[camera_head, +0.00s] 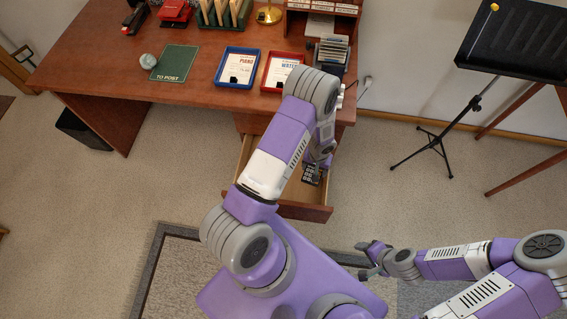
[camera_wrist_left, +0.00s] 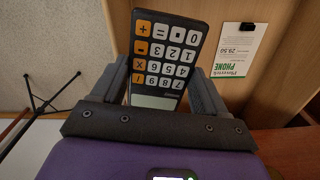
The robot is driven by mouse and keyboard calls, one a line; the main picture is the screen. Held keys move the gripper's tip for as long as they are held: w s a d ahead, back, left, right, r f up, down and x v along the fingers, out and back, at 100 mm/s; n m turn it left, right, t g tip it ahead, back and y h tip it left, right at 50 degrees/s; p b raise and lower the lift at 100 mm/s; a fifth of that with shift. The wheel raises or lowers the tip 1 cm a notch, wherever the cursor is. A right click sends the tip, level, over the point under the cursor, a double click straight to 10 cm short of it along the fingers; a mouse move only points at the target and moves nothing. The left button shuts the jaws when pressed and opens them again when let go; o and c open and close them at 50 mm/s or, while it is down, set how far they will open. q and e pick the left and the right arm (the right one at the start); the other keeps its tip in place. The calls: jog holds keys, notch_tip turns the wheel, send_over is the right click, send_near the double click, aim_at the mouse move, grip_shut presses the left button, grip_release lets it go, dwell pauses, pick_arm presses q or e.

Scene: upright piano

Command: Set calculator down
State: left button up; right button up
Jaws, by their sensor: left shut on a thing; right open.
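A dark calculator (camera_head: 312,174) with white and orange keys is held by my left gripper (camera_head: 322,160) over the open wooden drawer (camera_head: 304,212) of the desk. In the left wrist view the calculator (camera_wrist_left: 167,55) sits between the two fingers of my left gripper (camera_wrist_left: 160,75), its keys facing the camera. My forearm hides part of the drawer in the head view. Whether the calculator touches the drawer I cannot tell. My right gripper (camera_head: 371,259) is open and empty, low over the floor, to the right of the drawer.
The brown desk (camera_head: 110,60) carries a green mat (camera_head: 175,63), a blue tray (camera_head: 237,67), a red tray (camera_head: 279,71) and a round grey object (camera_head: 148,61). A phone card (camera_wrist_left: 240,52) shows in the wrist view. A black stand (camera_head: 436,142) is at right.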

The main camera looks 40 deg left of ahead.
aim_at(309, 168)
pick_arm(q)
jog(key=a+f, duration=0.1)
jog(key=f, duration=0.1)
jog(key=w+a+f+n+b, duration=0.1)
jog(key=f, duration=0.1)
jog(key=a+f+n, duration=0.1)
jog(key=f, duration=0.2)
jog(key=shift+w+b, duration=0.25)
jog(key=shift+b, duration=0.05)
notch_tip(309, 168, down, 4)
jog(key=shift+f+b, duration=0.25)
jog(key=shift+b, duration=0.6)
notch_tip(309, 168, down, 5)
jog(key=shift+w+r+b, duration=0.1)
jog(key=shift+b, duration=0.9)
jog(key=o, duration=1.1)
